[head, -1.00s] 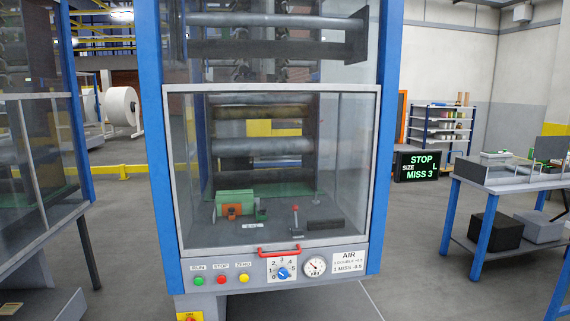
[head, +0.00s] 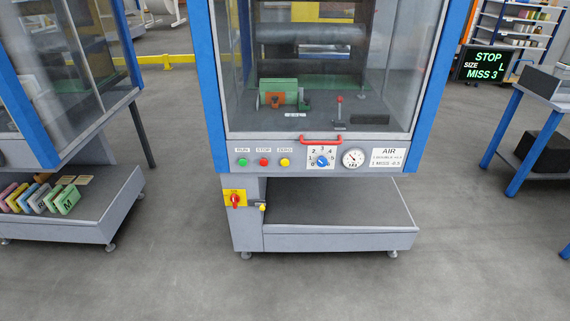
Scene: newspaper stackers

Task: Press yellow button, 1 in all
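The yellow button (head: 284,162) sits on the grey control panel (head: 215,162) at the front of the machine, under a label that reads ZERO. It is the rightmost of three buttons. The red button (head: 263,162) under STOP is just left of it, and the green button (head: 242,162) under RUN is further left. A blue dial (head: 322,161) on a numbered plate is to its right. Neither of my grippers shows in the head view.
A red handle (head: 321,139) sits above the dial, with a gauge (head: 354,158) right of it. A red rotary switch (head: 235,200) is below the panel. A low shelf (head: 340,215) juts out underneath. The floor (head: 300,290) in front is clear. A display (head: 482,63) reads STOP, SIZE L, MISS 3.

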